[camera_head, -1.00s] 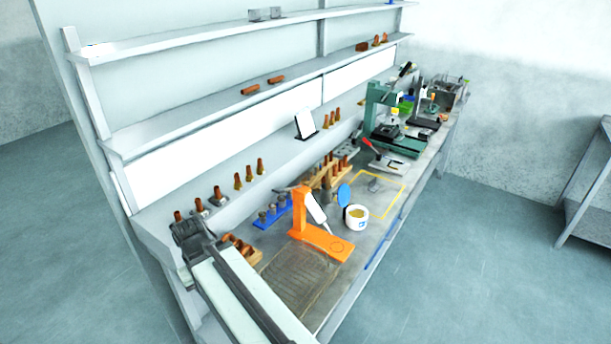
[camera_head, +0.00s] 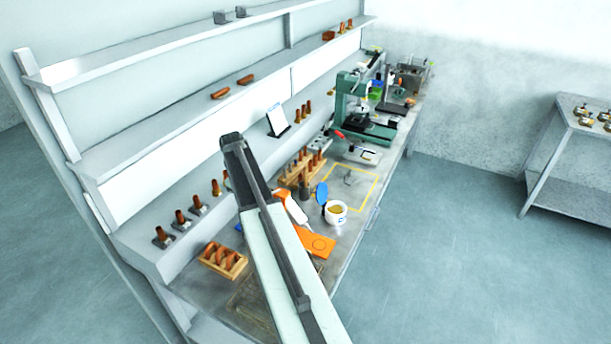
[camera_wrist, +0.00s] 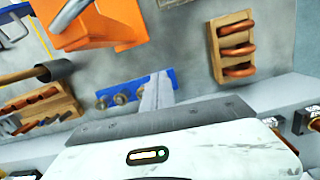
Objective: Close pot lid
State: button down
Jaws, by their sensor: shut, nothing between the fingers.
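The white pot (camera_head: 337,214) stands on the bench near its front edge, in the head view. Its blue lid (camera_head: 322,193) stands up, raised at the pot's left side, so the opening shows something yellowish inside. My gripper (camera_wrist: 158,92) shows in the wrist view, its narrow grey fingers shut and empty. It is over the bench by the blue rack (camera_wrist: 112,97), apart from the pot. I cannot clearly make out the pot or lid in the wrist view. In the head view my arm hides the gripper's fingers.
The orange stand (camera_head: 318,243) is just in front of the pot, with a white tool leaning on it. A wooden rack of brown rings (camera_head: 223,260) is left of my arm. A yellow-outlined area (camera_head: 367,190) and a green press (camera_head: 346,112) lie beyond. Shelves line the left.

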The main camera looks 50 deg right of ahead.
aim_at(318, 193)
jog(key=s+d+r+n+g+p, duration=0.1)
jog(key=d+r, duration=0.1)
jog(key=d, duration=0.9)
jog(key=d+r+p, duration=0.2)
jog(key=d+r, duration=0.1)
jog(key=d, duration=0.8)
notch_tip(318, 193, down, 10)
jog(key=s+b, duration=0.2)
jog(key=b, duration=0.9)
jog(key=s+r+p, duration=0.1)
jog(key=s+d+r+p, duration=0.1)
jog(key=s+p, duration=0.1)
jog(key=shift+s+d, duration=0.15)
